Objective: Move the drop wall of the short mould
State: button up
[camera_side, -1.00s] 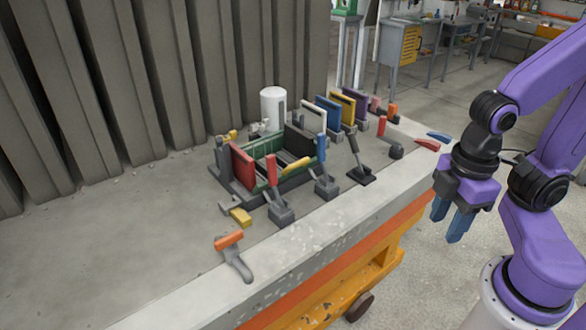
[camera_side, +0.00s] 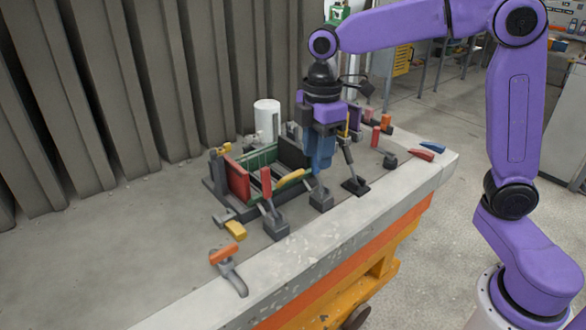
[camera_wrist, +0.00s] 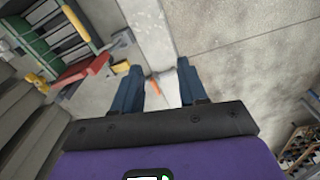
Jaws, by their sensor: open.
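The mould (camera_side: 262,157) sits on the grey table, with green long sides, a red wall (camera_side: 237,182) at its left end and a dark wall (camera_side: 292,153) at its right end. I cannot tell which wall is the drop wall. My gripper (camera_side: 319,168) hangs fingers down just right of the mould, in front of the upright panels. In the wrist view my gripper (camera_wrist: 157,75) is open, with nothing between its blue fingers but the background. Part of the mould (camera_wrist: 75,35) shows there at upper left, off to the side of the fingers.
A white cylinder (camera_side: 267,118) stands behind. The table (camera_side: 140,215) is clear at left.

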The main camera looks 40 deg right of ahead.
jog(key=w+d+n, duration=0.1)
jog(key=w+d, duration=0.3)
jog(key=w, duration=0.4)
jog(key=w+d+n, duration=0.1)
jog(key=w+d, duration=0.3)
jog(key=w, duration=0.4)
jog(key=f, duration=1.6)
jog(key=shift+w+a+f, duration=0.15)
jog(key=shift+w+f, duration=0.1)
jog(key=shift+c, duration=0.2)
grip_shut()
